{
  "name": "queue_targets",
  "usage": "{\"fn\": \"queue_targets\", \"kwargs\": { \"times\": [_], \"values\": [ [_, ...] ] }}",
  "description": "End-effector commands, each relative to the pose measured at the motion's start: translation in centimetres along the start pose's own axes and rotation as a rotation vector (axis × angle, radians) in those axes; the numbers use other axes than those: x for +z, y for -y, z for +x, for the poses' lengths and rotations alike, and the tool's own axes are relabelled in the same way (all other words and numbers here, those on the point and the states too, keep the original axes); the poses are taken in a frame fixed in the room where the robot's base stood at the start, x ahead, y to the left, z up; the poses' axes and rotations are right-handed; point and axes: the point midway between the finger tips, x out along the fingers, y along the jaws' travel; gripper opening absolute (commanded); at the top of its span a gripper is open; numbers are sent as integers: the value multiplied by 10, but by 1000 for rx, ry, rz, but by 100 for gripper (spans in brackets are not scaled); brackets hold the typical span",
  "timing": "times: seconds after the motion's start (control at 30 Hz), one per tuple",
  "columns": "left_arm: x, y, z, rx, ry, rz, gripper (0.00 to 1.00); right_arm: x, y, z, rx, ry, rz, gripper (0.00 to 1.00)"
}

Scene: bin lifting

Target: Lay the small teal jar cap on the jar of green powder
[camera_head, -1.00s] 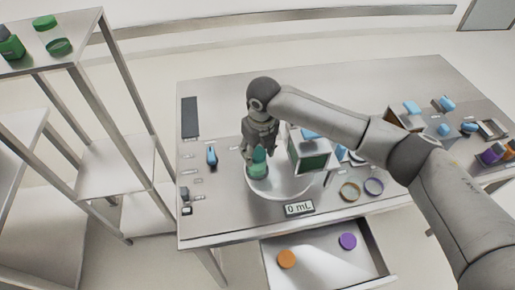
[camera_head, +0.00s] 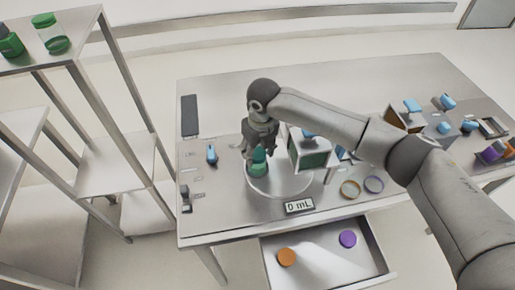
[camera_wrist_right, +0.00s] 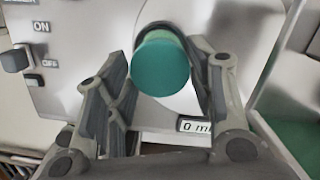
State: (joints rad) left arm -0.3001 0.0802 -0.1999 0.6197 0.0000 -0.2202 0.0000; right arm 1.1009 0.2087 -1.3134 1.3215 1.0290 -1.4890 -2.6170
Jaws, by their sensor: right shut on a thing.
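The small teal jar cap (camera_wrist_right: 160,65) is between the fingers of my right gripper (camera_wrist_right: 158,75), which is shut on it. In the head view the cap (camera_head: 259,154) is directly above the jar of green powder (camera_head: 258,169), partly hidden by the fingers. The jar stands on the left part of a round pale plate (camera_head: 285,187). In the wrist view the cap covers most of the jar, and a paler green edge (camera_wrist_right: 158,31) shows behind it. I cannot tell whether cap and jar touch. My left gripper is not in view.
A white box-like device (camera_head: 308,150) stands close to the right of the gripper. A "0 mL" display (camera_head: 299,206) is at the front. Two rings (camera_head: 350,189) lie to the right. An open drawer (camera_head: 320,268) holds orange and purple caps. A shelf (camera_head: 85,20) with green containers stands left.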

Motion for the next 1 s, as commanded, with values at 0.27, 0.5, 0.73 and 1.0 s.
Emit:
{"fn": "queue_targets", "kwargs": {
  "times": [0.27, 0.5, 0.73, 1.0],
  "values": [
    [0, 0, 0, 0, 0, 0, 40, 0, 0, 1, 0, 0, 0, 38],
    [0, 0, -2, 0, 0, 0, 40, 0, 0, 1, 0, 0, 0, 38],
    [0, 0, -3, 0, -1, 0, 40, 0, 0, 2, 0, 0, 0, 38],
    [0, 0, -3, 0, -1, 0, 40, 0, 0, 2, 0, 0, 0, 57]
  ]
}}
